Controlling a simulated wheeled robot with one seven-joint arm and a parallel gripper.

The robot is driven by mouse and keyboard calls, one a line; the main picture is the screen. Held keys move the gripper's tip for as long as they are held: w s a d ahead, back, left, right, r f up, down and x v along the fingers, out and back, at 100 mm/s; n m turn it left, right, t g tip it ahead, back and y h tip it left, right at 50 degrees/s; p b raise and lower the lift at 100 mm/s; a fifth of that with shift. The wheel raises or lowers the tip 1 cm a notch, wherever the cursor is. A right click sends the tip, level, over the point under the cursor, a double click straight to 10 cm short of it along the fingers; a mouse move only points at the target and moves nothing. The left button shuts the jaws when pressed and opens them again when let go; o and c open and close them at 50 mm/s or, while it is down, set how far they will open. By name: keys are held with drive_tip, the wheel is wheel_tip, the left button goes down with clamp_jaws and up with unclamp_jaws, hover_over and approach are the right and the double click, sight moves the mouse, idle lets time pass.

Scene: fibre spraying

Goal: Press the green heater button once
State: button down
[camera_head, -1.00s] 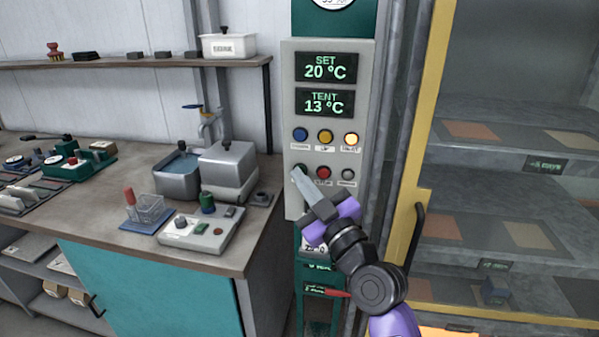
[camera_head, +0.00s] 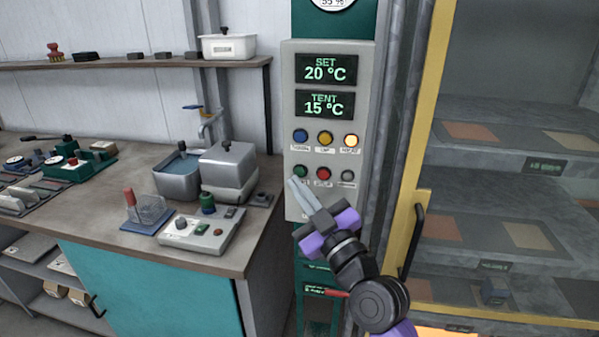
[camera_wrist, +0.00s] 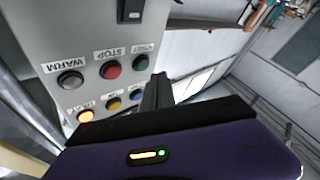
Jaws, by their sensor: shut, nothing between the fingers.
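The green button (camera_head: 300,171) is at the left of the lower button row on the grey control panel (camera_head: 293,205). It also shows in the wrist view (camera_wrist: 141,62); its label is too small to read. My gripper (camera_head: 294,182) is shut and empty, its tips just below the green button in the head view and seemingly apart from it. In the wrist view my fingers (camera_wrist: 158,88) point up past the panel's edge, beside the green button. The panel displays read SET 20 °C (camera_head: 326,69) and TENT 15 °C (camera_head: 325,104).
A red STOP button (camera_head: 323,173) and a grey WARM button (camera_head: 348,175) sit beside the green one. Above are blue (camera_head: 300,136), yellow (camera_head: 325,138) and lit orange (camera_head: 351,140) buttons. A bench (camera_head: 262,215) stands left, a yellow-framed cabinet (camera_head: 419,130) right.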

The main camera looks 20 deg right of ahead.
drive_tip(key=s+a, duration=0.1)
drive_tip(key=s+a+p, duration=0.1)
drive_tip(key=s, duration=0.1)
drive_tip(key=shift+s+a, duration=0.2)
drive_tip(key=shift+a, duration=0.05)
idle(0.8)
drive_tip(key=s+f+m+g+h, duration=0.1)
drive_tip(key=s+f, duration=0.5)
drive_tip(key=s, duration=0.7)
drive_tip(key=s+f+m+g, duration=0.3)
drive_tip(key=s+f, duration=0.3)
drive_tip(key=s, duration=0.8)
drive_tip(key=s+f+m+g+h, duration=0.1)
drive_tip(key=s+f, duration=0.5)
drive_tip(key=s, duration=0.8)
drive_tip(key=shift+s+d+m+g+h, duration=0.3)
drive_tip(key=shift+m+g, duration=0.4)
drive_tip(key=shift+m, duration=0.3)
